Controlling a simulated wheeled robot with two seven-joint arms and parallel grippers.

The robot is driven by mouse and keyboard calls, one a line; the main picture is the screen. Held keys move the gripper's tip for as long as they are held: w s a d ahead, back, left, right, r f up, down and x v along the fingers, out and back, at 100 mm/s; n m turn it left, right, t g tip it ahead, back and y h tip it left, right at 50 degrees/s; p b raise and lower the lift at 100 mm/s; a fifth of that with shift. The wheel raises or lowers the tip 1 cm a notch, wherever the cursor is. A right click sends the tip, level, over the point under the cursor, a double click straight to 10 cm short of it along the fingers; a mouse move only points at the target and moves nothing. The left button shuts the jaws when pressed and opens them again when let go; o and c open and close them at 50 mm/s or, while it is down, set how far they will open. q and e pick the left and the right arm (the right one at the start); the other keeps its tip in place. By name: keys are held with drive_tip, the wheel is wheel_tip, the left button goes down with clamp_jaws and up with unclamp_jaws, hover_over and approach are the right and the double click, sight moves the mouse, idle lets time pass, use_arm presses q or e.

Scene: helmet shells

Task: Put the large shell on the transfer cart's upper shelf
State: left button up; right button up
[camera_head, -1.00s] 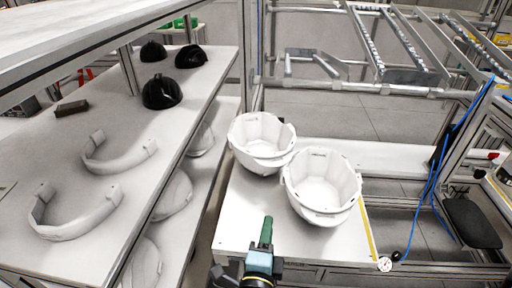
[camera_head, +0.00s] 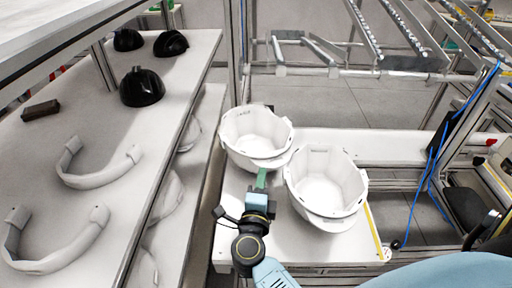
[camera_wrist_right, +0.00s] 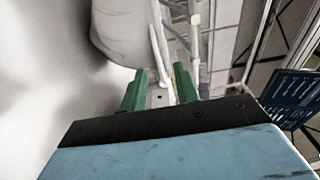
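Two white open-topped shells stand on a white surface (camera_head: 285,240) in the head view. The back-left shell (camera_head: 255,133) and the front-right shell (camera_head: 325,180) are close together; the front-right one looks larger, but it is also nearer. My right gripper (camera_head: 261,180) has green fingers at the near edge of the back-left shell. In the right wrist view, its fingers (camera_wrist_right: 158,90) are apart, with a pale strip visible between them; contact is unclear. A rounded shell part (camera_wrist_right: 118,30) is beyond them. My left gripper is not in view.
A left-hand shelf (camera_head: 110,205) holds white curved bands (camera_head: 95,170), black caps (camera_head: 142,87) and a dark block (camera_head: 41,110); more shells are below. Metal rails (camera_head: 365,30) stand behind. A blue cable (camera_head: 432,180) hangs at right. Bare surface lies in front of the shells.

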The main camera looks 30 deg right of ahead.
drive_tip(key=x, duration=0.4)
drive_tip(key=shift+w+d+f, duration=0.15)
drive_tip(key=shift+d, duration=0.2)
clamp_jaws()
idle(1.1)
